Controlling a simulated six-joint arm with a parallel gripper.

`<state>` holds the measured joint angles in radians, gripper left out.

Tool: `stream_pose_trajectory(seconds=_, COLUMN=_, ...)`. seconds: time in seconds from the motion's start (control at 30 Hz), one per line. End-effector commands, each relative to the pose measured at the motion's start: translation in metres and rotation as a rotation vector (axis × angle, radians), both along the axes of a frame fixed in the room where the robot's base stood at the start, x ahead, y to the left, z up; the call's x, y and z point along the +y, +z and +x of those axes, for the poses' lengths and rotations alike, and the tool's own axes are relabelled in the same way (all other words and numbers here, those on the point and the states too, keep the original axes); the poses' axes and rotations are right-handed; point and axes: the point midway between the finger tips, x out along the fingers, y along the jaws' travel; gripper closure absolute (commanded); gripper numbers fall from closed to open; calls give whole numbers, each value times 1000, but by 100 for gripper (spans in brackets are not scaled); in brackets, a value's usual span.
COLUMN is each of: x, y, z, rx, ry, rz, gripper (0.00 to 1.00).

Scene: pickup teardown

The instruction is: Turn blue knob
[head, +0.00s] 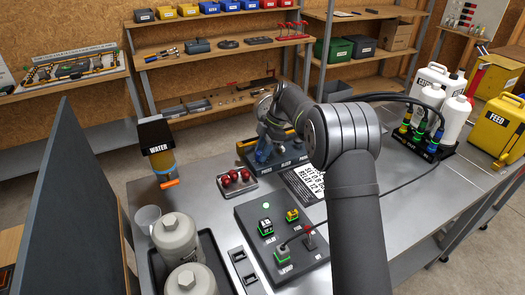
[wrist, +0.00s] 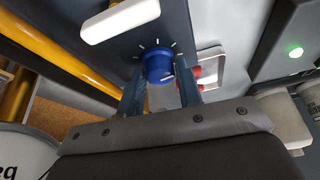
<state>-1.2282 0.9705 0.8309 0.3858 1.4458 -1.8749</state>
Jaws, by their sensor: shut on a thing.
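The blue knob (wrist: 158,65) shows in the wrist view, round, with white tick marks around it on a dark panel (wrist: 112,52). My gripper (wrist: 160,80) has its two blue-grey fingers on either side of the knob and is shut on it. A white pointer mark shows on the knob's face. In the head view my gripper (head: 267,152) reaches down onto a dark labelled unit (head: 290,163) at the middle back of the bench. The knob itself cannot be made out there behind the fingers.
A tray of red-topped parts (head: 236,183) stands left of the unit, and a printed sheet (head: 303,185) lies to its right. A dark board with connectors (head: 265,222) is nearer. A WATER filter (head: 158,150) stands left; bottles and a yellow FEED jug (head: 503,128) stand right.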

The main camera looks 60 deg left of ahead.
Motion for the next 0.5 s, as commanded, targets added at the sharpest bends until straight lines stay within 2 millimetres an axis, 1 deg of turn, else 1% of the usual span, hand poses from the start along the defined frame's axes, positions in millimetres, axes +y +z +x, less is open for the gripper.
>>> stream_pose_trajectory(seconds=0.2, x=1, y=-2, z=0, rx=-1, ry=150, rz=-3, gripper=90)
stream_pose_trajectory(seconds=0.5, x=1, y=-1, z=0, rx=-2, ry=266, rz=-2, gripper=90)
